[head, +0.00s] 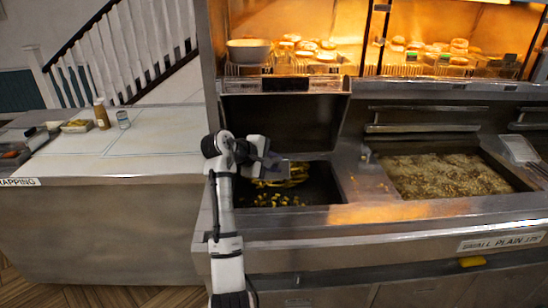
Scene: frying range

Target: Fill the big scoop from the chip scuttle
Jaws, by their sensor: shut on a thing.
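The chip scuttle (322,190) is a dark sunken bin in the steel counter, right of my arm. Yellow chips (290,178) lie in it, heaped at the back, with loose pieces near the front left. My gripper (258,157) is over the scuttle's back left corner, shut on the big scoop (273,169). The scoop shows as a small grey shape hanging at the heap's left edge. Its handle is mostly hidden by my gripper. I cannot tell whether the scoop touches the chips or holds any.
A fryer vat (450,175) of bubbling oil lies to the right. A raised dark panel (283,122) stands behind the scuttle, below a lit warming cabinet (440,45). The pale wrapping counter (140,150) at left is mostly clear, with a sauce bottle (101,113) at its back.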

